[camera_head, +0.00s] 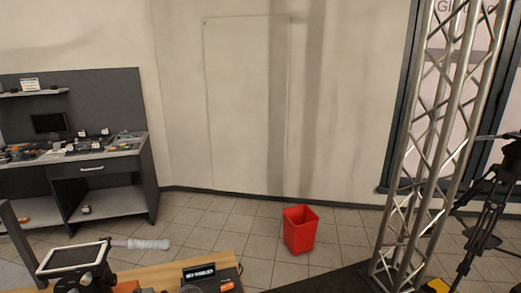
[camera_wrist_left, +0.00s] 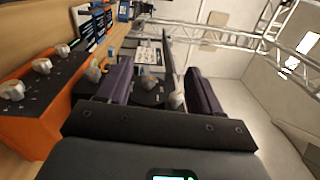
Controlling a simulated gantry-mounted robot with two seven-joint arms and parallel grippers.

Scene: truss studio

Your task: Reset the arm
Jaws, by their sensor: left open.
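My left gripper (camera_wrist_left: 160,66) shows in the left wrist view, its two dark purple-grey fingers spread apart. Nothing is held between the fingers. Beyond the gap lie dark equipment and a pale rounded knob, which look apart from the fingers. The wooden worktop (camera_wrist_left: 12,166) runs along the left of that view. In the head view I cannot make out either gripper clearly. My right gripper is in neither view.
An orange-sided panel with pale knobs (camera_wrist_left: 22,125) stands close left of the left gripper. In the head view, a tablet-like device (camera_head: 72,258) and a black box with a display (camera_head: 205,276) are near the bottom. A red bin (camera_head: 300,230), metal truss (camera_head: 432,140) and grey workbench (camera_head: 107,160) stand beyond.

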